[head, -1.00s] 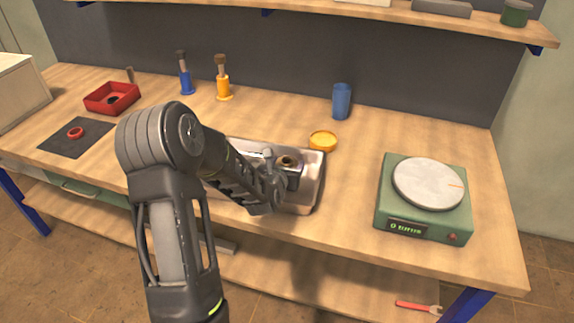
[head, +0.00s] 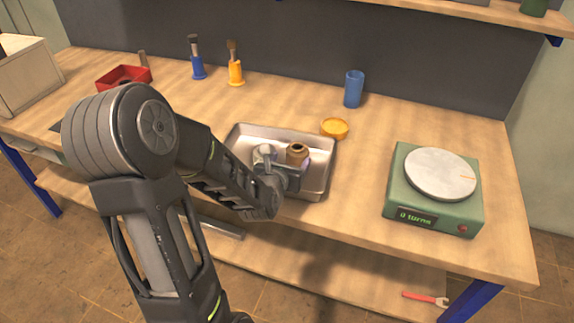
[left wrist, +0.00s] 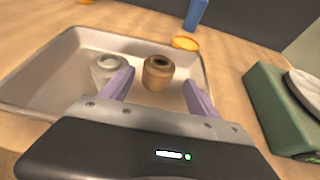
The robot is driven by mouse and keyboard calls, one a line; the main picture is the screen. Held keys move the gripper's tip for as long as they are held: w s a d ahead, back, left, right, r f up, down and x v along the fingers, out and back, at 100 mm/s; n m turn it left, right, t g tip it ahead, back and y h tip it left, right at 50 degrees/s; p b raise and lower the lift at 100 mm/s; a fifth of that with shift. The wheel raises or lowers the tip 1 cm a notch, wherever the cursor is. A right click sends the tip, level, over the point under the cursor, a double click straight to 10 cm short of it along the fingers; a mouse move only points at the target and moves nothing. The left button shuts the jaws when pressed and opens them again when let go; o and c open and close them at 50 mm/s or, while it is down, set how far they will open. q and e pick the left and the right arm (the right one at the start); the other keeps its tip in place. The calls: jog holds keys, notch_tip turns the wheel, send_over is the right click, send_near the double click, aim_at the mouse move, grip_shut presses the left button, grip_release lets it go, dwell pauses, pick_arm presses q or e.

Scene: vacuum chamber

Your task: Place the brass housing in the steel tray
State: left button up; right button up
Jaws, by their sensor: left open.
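The brass housing (head: 297,152) is upright in the steel tray (head: 329,165), in its right half. It also shows in the left wrist view (left wrist: 158,74). A similar grey metal housing (left wrist: 106,72) stands to its left in the tray and is partly hidden by a finger. My left gripper (head: 284,170) reaches over the tray's front side. Its jaws are open, one finger on each side of the brass housing in the wrist view, with visible gaps. My right gripper does not show.
A yellow round dish (head: 335,128) sits just behind the tray, with a blue cup (head: 354,89) farther back. A green turntable device (head: 432,205) stands to the right. A red box (head: 123,78) and two brush holders are at the back left. Bench between tray and device is clear.

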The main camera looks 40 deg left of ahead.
pick_arm(q)
jog(key=shift+s+d+r+p, duration=0.25)
jog(key=shift+s+r+p, duration=0.2)
jog(key=shift+s+r, duration=0.15)
jog(key=shift+s+d+f, duration=0.1)
jog(key=shift+s+d, duration=0.1)
jog(key=shift+s, duration=0.3)
